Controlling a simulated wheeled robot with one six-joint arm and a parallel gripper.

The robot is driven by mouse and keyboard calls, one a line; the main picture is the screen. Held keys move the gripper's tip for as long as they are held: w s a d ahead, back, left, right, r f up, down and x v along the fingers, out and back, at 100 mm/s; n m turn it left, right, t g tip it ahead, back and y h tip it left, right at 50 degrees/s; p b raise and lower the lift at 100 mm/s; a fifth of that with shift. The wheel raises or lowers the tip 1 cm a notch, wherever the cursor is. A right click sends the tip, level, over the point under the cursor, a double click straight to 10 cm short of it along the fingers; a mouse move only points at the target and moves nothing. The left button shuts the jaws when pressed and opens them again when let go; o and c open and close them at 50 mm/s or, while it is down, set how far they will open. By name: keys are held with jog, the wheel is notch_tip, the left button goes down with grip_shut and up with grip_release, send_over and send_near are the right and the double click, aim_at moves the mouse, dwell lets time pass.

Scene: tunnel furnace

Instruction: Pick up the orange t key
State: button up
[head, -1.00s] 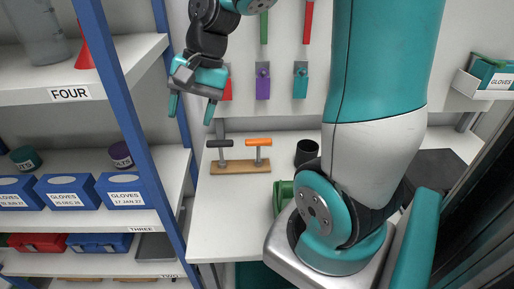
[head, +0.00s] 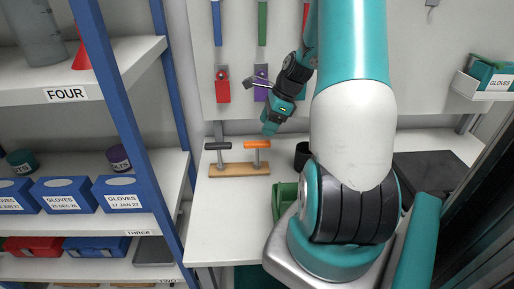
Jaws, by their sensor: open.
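The orange T key (head: 257,145) stands upright in a wooden block (head: 228,171) on the white workbench, its orange bar across the top. A black T key (head: 217,148) stands beside it on the left in the same block. My gripper (head: 268,131) is just above and slightly right of the orange handle in the picture, pointing down. It is open and empty. I cannot tell from this view how far it is from the handle in depth.
A black cup (head: 302,155) and a green object (head: 284,197) stand right of the block. Tools hang on the wall panel (head: 237,114) behind. A shelf rack with a blue post (head: 128,130) stands left. The bench's front left is clear.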

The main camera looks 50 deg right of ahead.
aim_at(258, 142)
jog(key=p+x, duration=0.1)
jog(key=x, duration=0.7)
jog(key=shift+p, duration=0.4)
grip_shut()
